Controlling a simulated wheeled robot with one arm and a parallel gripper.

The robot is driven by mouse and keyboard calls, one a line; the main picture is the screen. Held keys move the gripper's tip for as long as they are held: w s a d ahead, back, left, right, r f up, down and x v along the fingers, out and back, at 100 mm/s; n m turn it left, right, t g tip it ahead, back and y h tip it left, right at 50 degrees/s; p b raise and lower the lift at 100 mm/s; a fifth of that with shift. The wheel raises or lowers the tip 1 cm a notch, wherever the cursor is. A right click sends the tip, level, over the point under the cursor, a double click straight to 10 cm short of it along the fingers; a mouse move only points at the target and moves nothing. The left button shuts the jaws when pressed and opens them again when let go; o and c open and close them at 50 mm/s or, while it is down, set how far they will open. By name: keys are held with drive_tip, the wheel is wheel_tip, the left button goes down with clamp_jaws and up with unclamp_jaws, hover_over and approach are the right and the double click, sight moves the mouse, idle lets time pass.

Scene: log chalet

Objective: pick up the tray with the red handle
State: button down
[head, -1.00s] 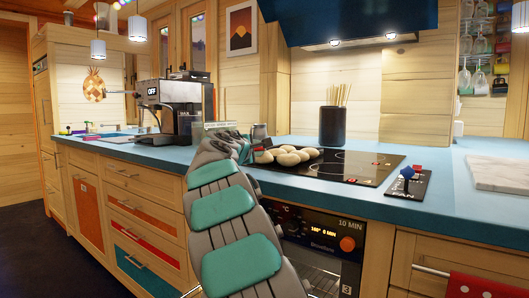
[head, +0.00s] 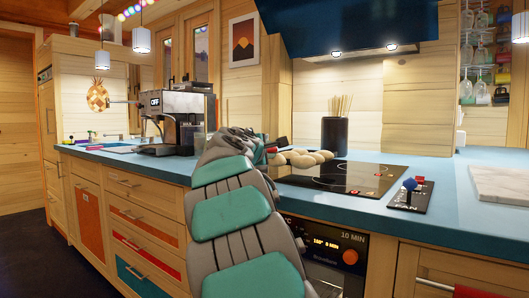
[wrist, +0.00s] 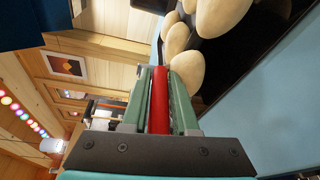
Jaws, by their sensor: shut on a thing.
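The red handle (wrist: 159,100) of the tray lies between the two green fingers of my gripper (wrist: 160,72) in the wrist view. The fingers are shut on it. Several pale, rounded buns or rolls (wrist: 187,72) sit beyond the handle. They also show in the head view as a row (head: 301,158) above the left part of the cooktop. The tray itself is mostly hidden by them and by my arm. A small bit of red (head: 271,150) shows beside the buns. My gripper (head: 262,148) is largely hidden behind my arm there.
The black cooktop (head: 340,178) is set in the blue counter (head: 445,170). A dark holder with sticks (head: 335,136) stands behind it. A coffee machine (head: 180,112) stands to the left. A control panel with a blue knob (head: 410,190) and a pale board (head: 500,183) are right.

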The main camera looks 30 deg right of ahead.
drive_tip(key=s+r, duration=0.1)
drive_tip(key=s, duration=0.8)
drive_tip(key=shift+s+a, duration=0.4)
drive_tip(key=shift+a, duration=0.05)
idle(0.6)
